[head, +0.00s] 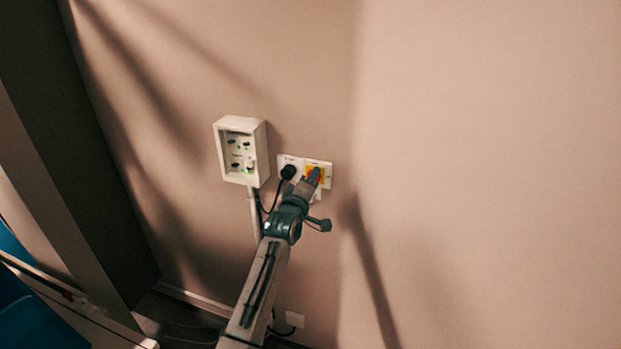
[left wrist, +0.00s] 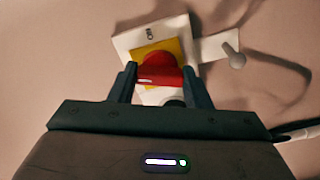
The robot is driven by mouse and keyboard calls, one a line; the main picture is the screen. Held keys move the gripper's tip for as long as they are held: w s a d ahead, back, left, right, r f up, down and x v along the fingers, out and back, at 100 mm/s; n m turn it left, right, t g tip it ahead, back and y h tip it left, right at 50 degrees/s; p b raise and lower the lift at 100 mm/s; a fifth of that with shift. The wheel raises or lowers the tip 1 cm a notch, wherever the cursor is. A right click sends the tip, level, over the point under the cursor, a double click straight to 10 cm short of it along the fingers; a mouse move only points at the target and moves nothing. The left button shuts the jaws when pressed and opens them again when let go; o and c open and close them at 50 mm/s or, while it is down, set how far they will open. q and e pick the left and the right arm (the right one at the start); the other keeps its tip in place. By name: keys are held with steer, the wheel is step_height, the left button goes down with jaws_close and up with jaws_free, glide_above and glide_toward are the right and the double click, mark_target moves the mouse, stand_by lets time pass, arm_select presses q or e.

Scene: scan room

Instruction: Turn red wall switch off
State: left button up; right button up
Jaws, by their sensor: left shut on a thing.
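The red wall switch (left wrist: 160,75) has a red knob on a yellow square, set on a white plate on the wall. In the head view the yellow and red of the switch (head: 311,170) show just past my gripper, mostly covered by it. My left gripper (head: 313,178) reaches up to the wall there. In the left wrist view my left gripper (left wrist: 160,84) has one finger on each side of the red knob and is shut on it. The knob's lower part is partly hidden by the gripper. My right gripper is not in view.
A black plug (head: 288,172) with a cable sits left of the switch on the same white plate. A white wall box (head: 241,150) with several small fittings is further left. The wall to the right is bare. A blue object (head: 40,325) is at the lower left.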

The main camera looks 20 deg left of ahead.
arm_select(q)
steer(key=n+p, duration=0.1)
steer(key=n, duration=0.2)
steer(key=shift+p, duration=0.3)
steer(key=shift+n, duration=0.7)
steer(key=o, duration=1)
